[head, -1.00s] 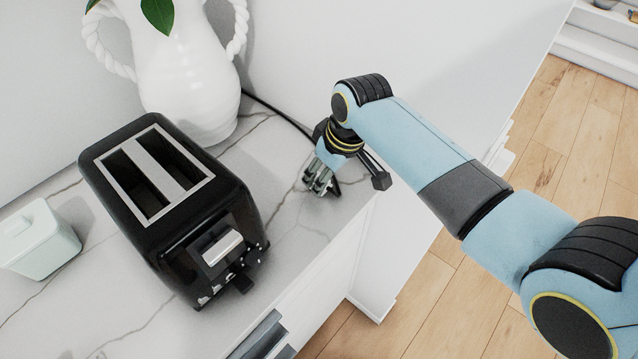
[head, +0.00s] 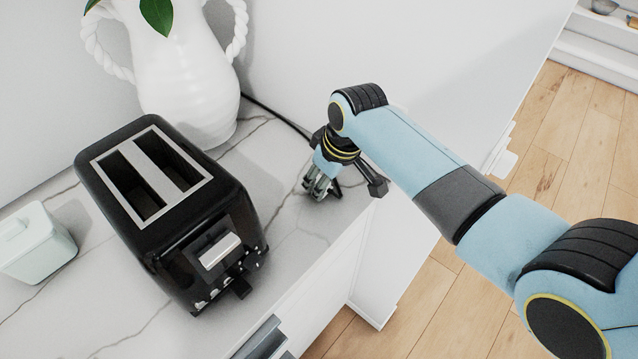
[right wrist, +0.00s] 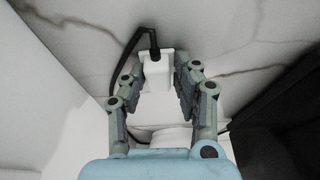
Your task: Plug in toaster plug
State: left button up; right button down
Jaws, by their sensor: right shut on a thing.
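The black toaster (head: 170,215) stands on the marble counter in the head view, with its two slots facing up. My right gripper (head: 318,192) is low over the counter to the right of the toaster. In the right wrist view, its fingers (right wrist: 158,88) are shut on a white plug (right wrist: 157,75), one on each side. A black cord (right wrist: 130,65) leaves the plug's far end and bends to the left. In the head view the plug is hidden by the fingers, and a dark cord (head: 270,113) runs behind the gripper along the wall. No socket is recognisable. My left gripper is out of view.
A white vase (head: 185,80) with twisted handles stands behind the toaster, against the wall. A pale lidded box (head: 38,248) is at the left. The counter (head: 268,225) is clear between toaster and gripper. Its front edge and a wooden floor (head: 420,290) lie to the right.

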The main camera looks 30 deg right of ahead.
aim_at(318, 179)
dwell(0.3)
notch_tip(318, 179, up, 3)
jog(key=p, duration=0.2)
jog(key=shift+f+p, duration=0.2)
jog(key=shift+p, duration=0.15)
jog(key=shift+r, duration=1.7)
